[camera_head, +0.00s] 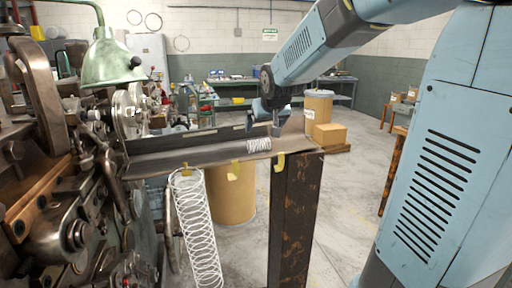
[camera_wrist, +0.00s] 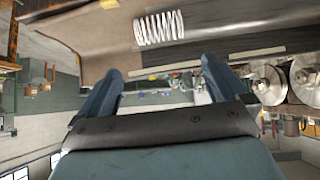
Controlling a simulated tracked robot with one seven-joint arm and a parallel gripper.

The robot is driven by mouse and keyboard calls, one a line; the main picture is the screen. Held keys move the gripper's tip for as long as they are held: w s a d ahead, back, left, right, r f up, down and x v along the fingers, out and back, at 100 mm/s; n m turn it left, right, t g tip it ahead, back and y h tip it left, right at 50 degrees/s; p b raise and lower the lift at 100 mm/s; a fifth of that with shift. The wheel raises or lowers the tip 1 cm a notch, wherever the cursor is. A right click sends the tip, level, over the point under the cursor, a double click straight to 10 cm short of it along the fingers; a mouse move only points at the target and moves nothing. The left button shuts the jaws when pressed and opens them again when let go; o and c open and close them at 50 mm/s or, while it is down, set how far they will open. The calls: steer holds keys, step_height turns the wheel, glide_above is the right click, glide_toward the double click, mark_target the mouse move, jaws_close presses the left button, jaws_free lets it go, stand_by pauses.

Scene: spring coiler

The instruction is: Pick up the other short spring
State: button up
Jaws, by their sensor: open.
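A short white spring (camera_head: 259,145) lies on its side on the metal trough (camera_head: 190,158), towards its right end. In the wrist view the same spring (camera_wrist: 159,28) shows at the top, on the brown trough surface (camera_wrist: 100,45), beyond my fingertips. My gripper (camera_head: 271,112) is just above and behind the spring in the head view. In the wrist view its two blue fingers (camera_wrist: 160,72) stand apart with nothing between them. I see only one short spring.
The coiling machine (camera_head: 60,180) with its green lamp (camera_head: 112,62) stands at the left. A rusty post (camera_head: 294,220) holds up the trough's right end. Yellow tabs (camera_head: 278,162) mark its front edge. A brown drum (camera_head: 231,193) stands behind.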

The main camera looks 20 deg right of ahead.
mark_target(258, 142)
steer(key=x, duration=1.3)
steer(key=shift+w+f, duration=0.15)
steer(key=shift+f, duration=0.15)
steer(key=shift+c, duration=0.2)
steer(key=c, duration=0.8)
